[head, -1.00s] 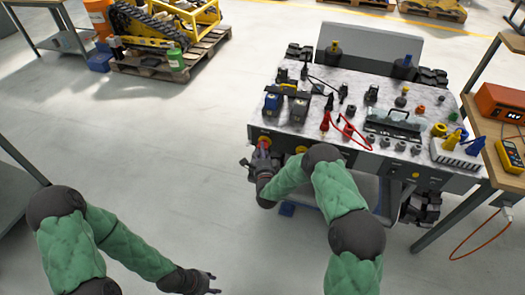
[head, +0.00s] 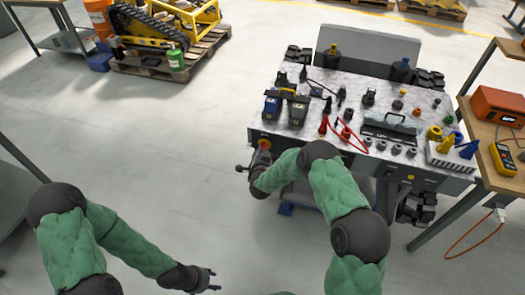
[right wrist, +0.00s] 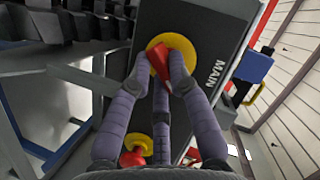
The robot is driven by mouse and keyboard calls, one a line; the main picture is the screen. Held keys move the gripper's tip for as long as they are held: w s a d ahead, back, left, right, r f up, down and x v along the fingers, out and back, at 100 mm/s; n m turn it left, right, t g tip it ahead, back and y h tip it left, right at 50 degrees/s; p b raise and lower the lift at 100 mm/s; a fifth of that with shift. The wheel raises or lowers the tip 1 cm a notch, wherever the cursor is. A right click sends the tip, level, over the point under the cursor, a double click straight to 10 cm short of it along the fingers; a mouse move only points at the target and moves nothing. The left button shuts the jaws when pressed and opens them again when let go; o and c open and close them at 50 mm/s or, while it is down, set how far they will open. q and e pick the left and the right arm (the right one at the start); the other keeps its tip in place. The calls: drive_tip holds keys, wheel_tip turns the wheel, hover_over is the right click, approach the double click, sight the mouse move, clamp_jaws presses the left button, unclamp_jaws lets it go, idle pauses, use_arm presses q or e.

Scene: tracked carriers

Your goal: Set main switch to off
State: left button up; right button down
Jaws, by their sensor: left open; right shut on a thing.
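The main switch shows in the right wrist view as a red handle (right wrist: 157,62) on a round yellow plate (right wrist: 184,48), on a dark panel with the white word MAIN beside it. The handle lies slanted in that picture. My right gripper (right wrist: 160,67) is shut on the red handle, with fingers on both sides of it. My left gripper (head: 210,281) is open and empty, low over the floor.
The carrier's top (head: 345,88) holds batteries, cables, plugs and a heat sink. A second red knob (right wrist: 134,157) on yellow is low in the right wrist view. A wooden bench (head: 487,135) stands at the right.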

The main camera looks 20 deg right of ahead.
drive_tip(key=shift+a+r+n+g+h+p, duration=0.1)
drive_tip(key=shift+n+g+h+p, duration=0.35)
drive_tip(key=shift+n+p, duration=0.4)
drive_tip(key=shift+d+r+n+g+h+p, duration=0.1)
drive_tip(key=shift+n+g+h+p, duration=0.4)
drive_tip(key=shift+n, duration=0.65)
drive_tip(key=shift+a+r+n+g+h+p, duration=0.1)
drive_tip(key=shift+n+g+h+p, duration=0.3)
drive_tip(key=shift+n+p, duration=0.5)
drive_tip(key=shift+f, duration=0.1)
drive_tip(key=c, duration=1.1)
unclamp_jaws()
drive_tip(key=shift+c, duration=0.2)
drive_tip(key=shift+a, duration=0.1)
drive_tip(key=v, duration=1.1)
drive_tip(key=shift+s+a, duration=0.25)
drive_tip(key=shift+s, duration=0.05)
